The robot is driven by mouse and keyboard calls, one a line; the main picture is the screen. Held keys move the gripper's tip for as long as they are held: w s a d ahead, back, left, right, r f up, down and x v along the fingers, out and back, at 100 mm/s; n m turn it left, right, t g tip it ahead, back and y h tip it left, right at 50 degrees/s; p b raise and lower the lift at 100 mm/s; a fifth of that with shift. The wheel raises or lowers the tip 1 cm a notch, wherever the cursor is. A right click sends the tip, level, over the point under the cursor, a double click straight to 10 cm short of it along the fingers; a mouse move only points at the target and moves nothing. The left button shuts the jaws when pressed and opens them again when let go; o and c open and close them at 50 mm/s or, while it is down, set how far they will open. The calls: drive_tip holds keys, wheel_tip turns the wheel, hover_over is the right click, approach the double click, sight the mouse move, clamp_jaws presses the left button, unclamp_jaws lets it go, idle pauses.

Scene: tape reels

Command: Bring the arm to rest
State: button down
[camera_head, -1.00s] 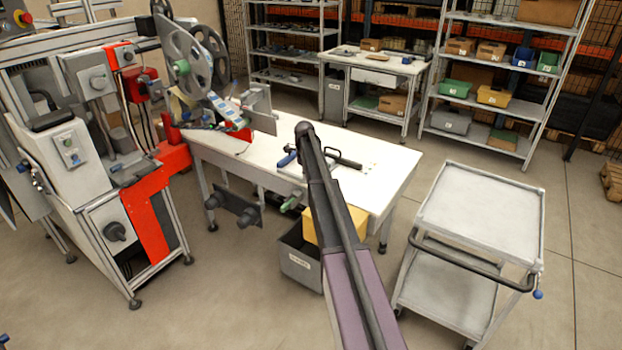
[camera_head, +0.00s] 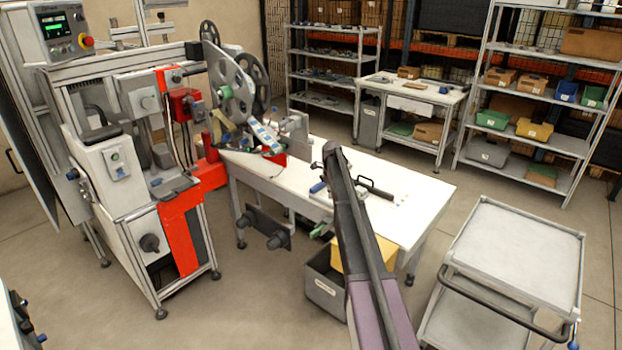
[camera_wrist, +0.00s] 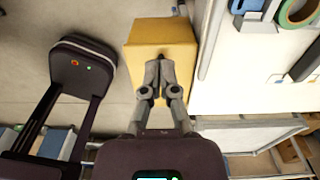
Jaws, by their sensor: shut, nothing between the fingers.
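In the wrist view my gripper (camera_wrist: 158,72) is shut and empty, its fingers together in front of the yellow box (camera_wrist: 140,42). Whether it touches the box cannot be told. In the head view my arm (camera_head: 360,230) reaches forward from the bottom edge and up over the white workbench; the fingers do not show there. The yellow box (camera_head: 350,257) is partly hidden behind my arm, at a grey bin (camera_head: 325,290) below the bench edge.
The white workbench (camera_head: 420,195) holds tools and reels (camera_head: 232,85). A machine with a red frame (camera_head: 180,235) stands left. A grey cart (camera_head: 520,240) stands right of my arm. Shelves (camera_head: 530,130) stand behind. Open floor lies between machine and bin.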

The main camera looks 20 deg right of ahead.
drive_tip(key=s+a+n, duration=0.7)
drive_tip(key=s+n, duration=0.2)
drive_tip(key=s, duration=0.5)
drive_tip(key=s+a+n, duration=0.7)
drive_tip(key=s+n, duration=0.3)
drive_tip(key=s, duration=0.4)
drive_tip(key=s+a+n, duration=0.8)
drive_tip(key=s+n, duration=0.2)
drive_tip(key=s, duration=0.4)
drive_tip(key=shift+s+t, duration=0.25)
drive_tip(key=shift+t, duration=0.05)
